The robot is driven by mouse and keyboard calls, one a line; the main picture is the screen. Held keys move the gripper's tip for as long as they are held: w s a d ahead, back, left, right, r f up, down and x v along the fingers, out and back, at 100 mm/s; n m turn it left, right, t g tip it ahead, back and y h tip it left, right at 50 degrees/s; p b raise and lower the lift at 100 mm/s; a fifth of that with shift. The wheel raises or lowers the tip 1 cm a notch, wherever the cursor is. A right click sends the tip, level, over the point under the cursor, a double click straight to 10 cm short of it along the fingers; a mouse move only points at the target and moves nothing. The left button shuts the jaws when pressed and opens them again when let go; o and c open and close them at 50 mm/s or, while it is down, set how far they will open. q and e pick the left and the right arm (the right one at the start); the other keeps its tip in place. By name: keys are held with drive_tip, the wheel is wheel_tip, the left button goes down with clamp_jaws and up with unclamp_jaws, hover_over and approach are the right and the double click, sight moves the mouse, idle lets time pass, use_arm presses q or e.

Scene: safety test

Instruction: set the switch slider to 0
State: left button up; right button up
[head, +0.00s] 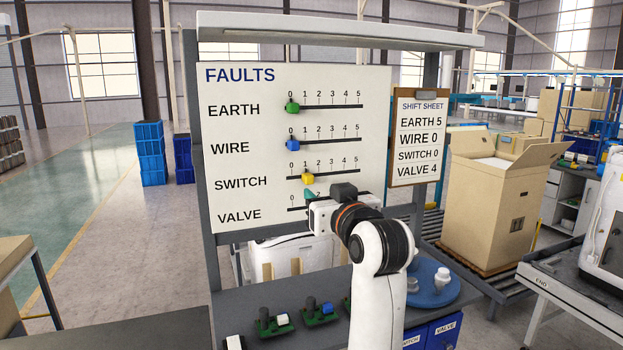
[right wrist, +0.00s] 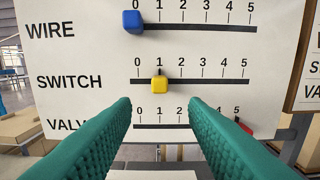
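The yellow switch slider (head: 308,178) sits at the 1 mark on the SWITCH row of the white FAULTS board (head: 235,85). It also shows at 1 in the right wrist view (right wrist: 160,85). My right gripper (head: 309,196) is just below it in the head view, in front of the VALVE row. In the right wrist view its two green fingers (right wrist: 160,103) are spread apart with nothing between them, and the yellow slider is beyond and above the tips. The gap to the board is hard to judge. My left gripper is not in view.
The green EARTH slider (head: 292,107) and blue WIRE slider (head: 292,145) are at 0. A red VALVE slider (right wrist: 244,127) near 5 is partly hidden by a finger. A shift sheet (head: 419,140) reads SWITCH 0. Below are small green parts (head: 273,322) and a blue round tray (head: 445,293).

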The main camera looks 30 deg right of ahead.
sight(310, 184)
drive_tip(key=p+x, duration=0.2)
drive_tip(key=x, duration=0.3)
drive_tip(key=shift+w+r, duration=0.1)
drive_tip(key=shift+w, duration=0.35)
drive_tip(key=shift+w+d, duration=0.15)
drive_tip(key=shift+w, duration=0.35)
clamp_jaws()
